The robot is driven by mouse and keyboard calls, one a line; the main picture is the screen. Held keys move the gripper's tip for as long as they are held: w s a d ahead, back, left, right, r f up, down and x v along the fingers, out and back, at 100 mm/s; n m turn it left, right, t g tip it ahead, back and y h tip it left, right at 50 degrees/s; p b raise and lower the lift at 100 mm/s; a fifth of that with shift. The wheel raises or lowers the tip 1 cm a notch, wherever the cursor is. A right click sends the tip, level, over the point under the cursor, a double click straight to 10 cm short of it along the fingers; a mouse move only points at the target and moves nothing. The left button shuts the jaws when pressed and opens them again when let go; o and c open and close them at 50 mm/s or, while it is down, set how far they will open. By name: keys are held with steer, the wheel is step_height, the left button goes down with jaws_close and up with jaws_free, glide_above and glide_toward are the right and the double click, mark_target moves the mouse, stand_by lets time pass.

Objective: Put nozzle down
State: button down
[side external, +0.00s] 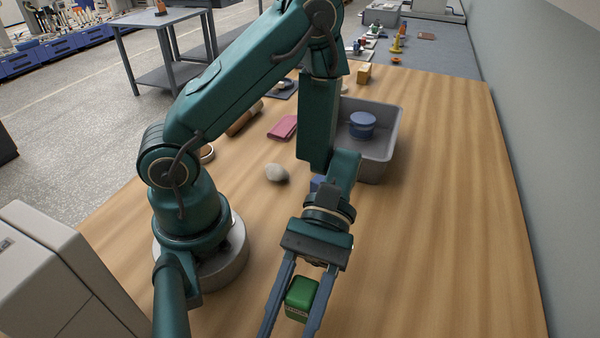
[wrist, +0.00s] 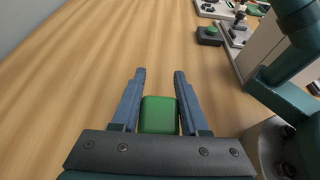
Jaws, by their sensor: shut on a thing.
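My gripper (side external: 288,332) is low at the front of the side external view, over the near part of the wooden table. It is shut on a green block (side external: 299,292) with a pale label on its lower side. In the wrist view the green block (wrist: 158,115) sits between the two blue-grey fingers of my gripper (wrist: 160,73). The fingertips reach past the block, over bare wood. I cannot tell whether the block touches the table. I see nothing clearly shaped like a nozzle.
A grey bin (side external: 395,152) holding a blue round pot (side external: 362,126) stands behind my arm. A pink cloth (side external: 283,127), a pale round lump (side external: 277,172) and a yellow block (side external: 364,73) lie around it. The right side of the table (side external: 450,230) is clear.

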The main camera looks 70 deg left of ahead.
mark_target(296, 320)
steer(key=shift+f, duration=1.85)
steer(key=shift+f, duration=0.1)
steer(key=shift+c, duration=2.1)
jaws_free()
